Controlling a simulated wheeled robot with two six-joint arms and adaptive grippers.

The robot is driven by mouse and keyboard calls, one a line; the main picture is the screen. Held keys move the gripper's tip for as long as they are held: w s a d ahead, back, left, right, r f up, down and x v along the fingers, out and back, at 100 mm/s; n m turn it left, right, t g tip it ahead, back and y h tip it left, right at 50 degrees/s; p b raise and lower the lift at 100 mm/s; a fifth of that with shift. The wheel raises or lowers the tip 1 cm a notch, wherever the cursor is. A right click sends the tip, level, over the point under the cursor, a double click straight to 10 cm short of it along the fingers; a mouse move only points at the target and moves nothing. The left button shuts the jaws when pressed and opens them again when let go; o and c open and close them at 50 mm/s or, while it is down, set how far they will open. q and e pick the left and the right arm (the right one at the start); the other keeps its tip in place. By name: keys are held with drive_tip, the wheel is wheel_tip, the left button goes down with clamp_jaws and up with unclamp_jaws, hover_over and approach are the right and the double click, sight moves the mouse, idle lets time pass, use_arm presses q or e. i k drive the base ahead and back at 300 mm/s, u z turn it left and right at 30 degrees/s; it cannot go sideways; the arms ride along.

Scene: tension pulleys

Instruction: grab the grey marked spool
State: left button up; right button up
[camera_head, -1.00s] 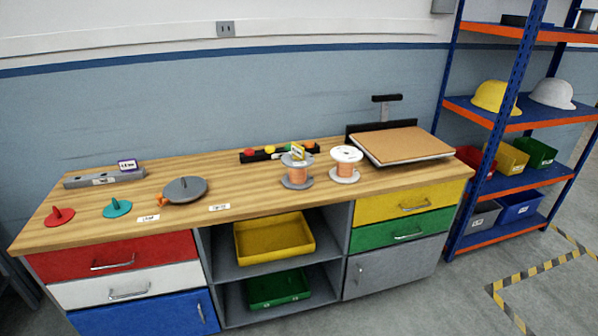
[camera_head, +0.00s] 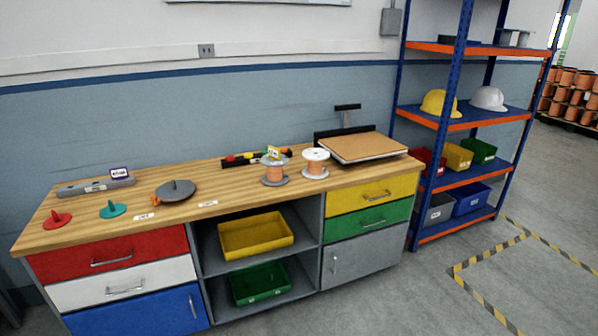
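A grey-flanged spool (camera_head: 274,172) wound with copper-coloured wire stands upright on the wooden bench top, with a small yellow marker (camera_head: 273,153) at its top. A white-flanged spool (camera_head: 315,164) with similar wire stands just to its right, close beside it. Neither of my grippers shows in the head view.
The workbench (camera_head: 236,209) also bears a grey round disc device (camera_head: 176,190), red (camera_head: 57,220) and teal (camera_head: 112,210) pegged discs, a black tool rack (camera_head: 240,161) and a brown-topped board (camera_head: 362,147). A blue shelving rack (camera_head: 411,125) stands right. Floor in front right is clear.

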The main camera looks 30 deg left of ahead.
sight(275, 177)
drive_tip(key=z, duration=0.35)
drive_tip(key=i, duration=2.6)
drive_tip(key=u, duration=1.3)
drive_tip(key=i, duration=0.95)
drive_tip(key=u, duration=0.7)
